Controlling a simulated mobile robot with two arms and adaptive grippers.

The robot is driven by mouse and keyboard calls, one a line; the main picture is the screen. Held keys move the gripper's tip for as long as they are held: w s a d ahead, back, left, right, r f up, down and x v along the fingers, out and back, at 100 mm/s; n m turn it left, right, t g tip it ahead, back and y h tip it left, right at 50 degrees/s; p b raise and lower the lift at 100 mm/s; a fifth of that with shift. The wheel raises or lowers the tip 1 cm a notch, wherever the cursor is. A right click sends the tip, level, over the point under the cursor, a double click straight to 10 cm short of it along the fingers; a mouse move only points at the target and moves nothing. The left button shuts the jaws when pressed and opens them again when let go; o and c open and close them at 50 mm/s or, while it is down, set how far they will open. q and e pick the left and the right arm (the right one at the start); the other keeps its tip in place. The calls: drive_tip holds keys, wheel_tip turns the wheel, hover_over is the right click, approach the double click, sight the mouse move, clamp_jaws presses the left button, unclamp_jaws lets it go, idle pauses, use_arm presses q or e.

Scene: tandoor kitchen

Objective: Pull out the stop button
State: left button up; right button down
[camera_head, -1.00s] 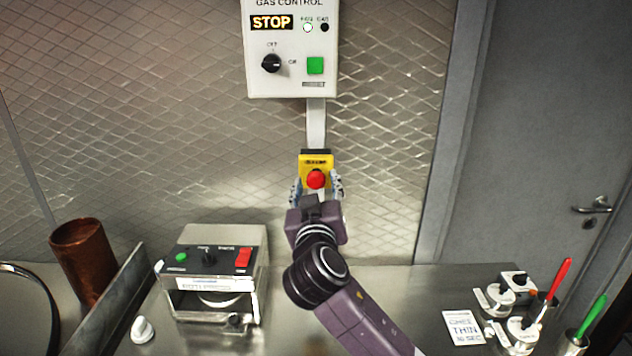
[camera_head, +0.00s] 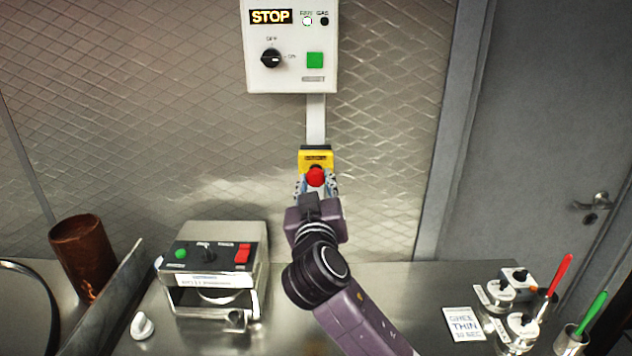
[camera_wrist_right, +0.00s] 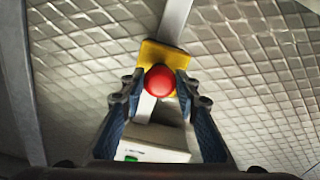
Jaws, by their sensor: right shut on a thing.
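The red stop button (camera_head: 316,177) sits on a yellow box (camera_head: 316,157) on the tiled metal wall, below the gas control panel. My right gripper (camera_head: 316,184) reaches up to it and its fingers are closed on the sides of the red button. In the right wrist view the red button (camera_wrist_right: 160,81) lies between the two fingertips (camera_wrist_right: 157,86), with the yellow plate (camera_wrist_right: 165,55) behind it. I cannot tell how far the button stands out from its box. My left gripper is not in view.
The white gas control panel (camera_head: 320,75) above shows a lit STOP sign, a black knob and a green button. A metal device (camera_head: 215,270) with switches stands on the counter at left. A copper cup (camera_head: 82,255) and utensil holders (camera_head: 572,340) stand at the sides.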

drive_tip(key=shift+s, duration=0.4)
drive_tip(key=shift+w+f, duration=0.1)
drive_tip(key=c, duration=1.9)
unclamp_jaws()
drive_tip(key=o, duration=0.4)
drive_tip(key=shift+s, duration=0.2)
drive_tip(key=s, duration=1.2)
